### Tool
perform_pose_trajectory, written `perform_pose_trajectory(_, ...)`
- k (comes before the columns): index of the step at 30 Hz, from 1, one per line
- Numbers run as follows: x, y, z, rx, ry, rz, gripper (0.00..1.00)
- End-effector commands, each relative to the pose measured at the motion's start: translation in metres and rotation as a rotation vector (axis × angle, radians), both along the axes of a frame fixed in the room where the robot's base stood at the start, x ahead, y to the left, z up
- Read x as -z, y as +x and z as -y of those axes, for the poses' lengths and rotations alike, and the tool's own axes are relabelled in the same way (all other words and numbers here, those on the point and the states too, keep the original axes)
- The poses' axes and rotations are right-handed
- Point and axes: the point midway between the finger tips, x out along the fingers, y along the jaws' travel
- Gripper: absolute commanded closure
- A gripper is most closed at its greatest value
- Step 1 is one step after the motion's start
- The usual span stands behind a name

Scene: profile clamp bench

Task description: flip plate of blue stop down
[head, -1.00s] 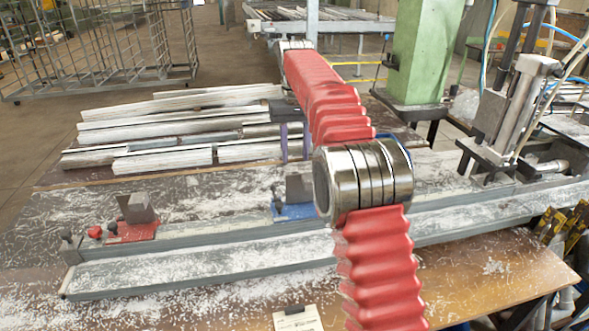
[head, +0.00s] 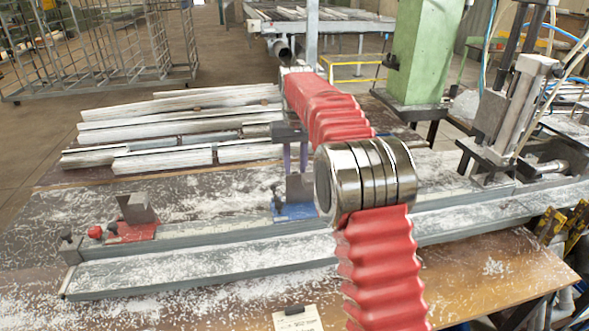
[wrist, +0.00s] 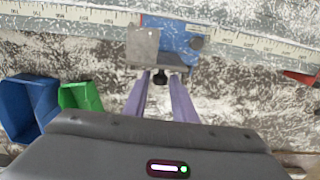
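The blue stop (head: 292,211) sits on the rail of the bench, at the centre of the head view. Its grey plate (head: 299,188) stands up from the blue base. In the wrist view the blue base (wrist: 178,40) and the plate (wrist: 143,46) are at the top centre, with a dark knob just below them. My gripper (wrist: 162,78) has two purple fingers that are apart, one on each side of the knob. In the head view my gripper (head: 295,172) hangs just behind the plate. I cannot tell whether the fingers touch the stop.
A red stop (head: 132,230) with a similar grey block is farther left on the same rail. A blue bin (wrist: 27,108) and a green bin (wrist: 82,97) stand at the left in the wrist view. Long pale profiles (head: 180,125) lie behind the bench's left half.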

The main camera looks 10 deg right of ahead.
Motion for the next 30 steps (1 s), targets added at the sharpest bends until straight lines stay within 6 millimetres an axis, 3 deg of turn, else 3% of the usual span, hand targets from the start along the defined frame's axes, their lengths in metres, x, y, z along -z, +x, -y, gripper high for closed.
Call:
perform_pose_trajectory(10,0.0,0.0,-0.0001,0.0,0.0,0.0,1.0)
perform_pose_trajectory(30,-0.001,-0.0016,0.0056,0.008,-0.001,0.018,1.0)
